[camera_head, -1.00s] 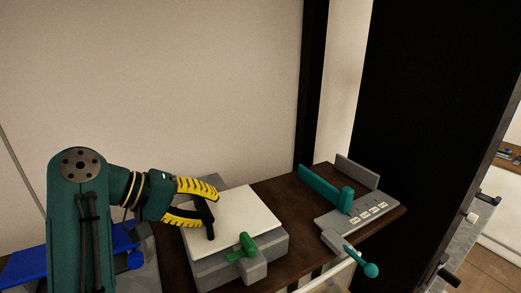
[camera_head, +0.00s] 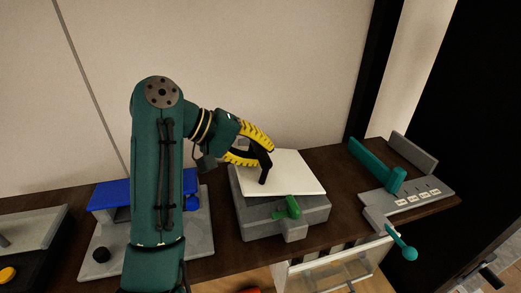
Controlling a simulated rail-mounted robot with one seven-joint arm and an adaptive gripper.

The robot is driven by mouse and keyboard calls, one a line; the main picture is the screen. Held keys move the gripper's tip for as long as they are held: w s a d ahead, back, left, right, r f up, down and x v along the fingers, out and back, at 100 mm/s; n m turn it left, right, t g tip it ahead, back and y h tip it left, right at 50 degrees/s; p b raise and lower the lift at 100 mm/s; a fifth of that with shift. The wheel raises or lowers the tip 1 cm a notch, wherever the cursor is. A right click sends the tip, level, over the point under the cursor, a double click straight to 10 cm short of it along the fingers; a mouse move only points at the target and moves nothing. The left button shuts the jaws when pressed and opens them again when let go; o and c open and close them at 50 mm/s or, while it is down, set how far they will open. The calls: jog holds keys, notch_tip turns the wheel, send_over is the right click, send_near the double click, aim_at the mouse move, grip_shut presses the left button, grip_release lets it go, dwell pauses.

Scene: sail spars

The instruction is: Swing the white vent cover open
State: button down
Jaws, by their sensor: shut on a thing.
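The white vent cover (camera_head: 298,172) lies over a grey box (camera_head: 262,224) on the dark bench. Its front edge looks slightly raised, with the grey box showing beneath it. A black handle (camera_head: 264,177) stands up from the cover's left part. My gripper (camera_head: 267,158), with yellow-and-black fingers, reaches in from the left and is shut on this handle; the fingers partly hide the handle's top. A green latch lever (camera_head: 293,206) sits on a grey block at the front of the box, apart from my gripper.
On the right stands a grey fixture (camera_head: 412,197) with a teal bar and a teal ball-ended lever (camera_head: 408,252). On the left are a blue-topped fixture (camera_head: 115,197), partly behind my arm, and a dark tray (camera_head: 45,245). A dark post stands behind on the right.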

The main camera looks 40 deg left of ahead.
jog(key=shift+w+d+r+p, duration=0.25)
jog(key=shift+r+p, duration=0.1)
jog(key=shift+r, duration=0.2)
jog(key=shift+w+d+r+p, duration=0.15)
jog(key=shift+w+r+p, duration=0.15)
jog(key=shift+r, duration=0.25)
jog(key=shift+w+d+r, duration=0.25)
jog(key=shift+w+r, duration=0.2)
jog(key=shift+r, duration=0.2)
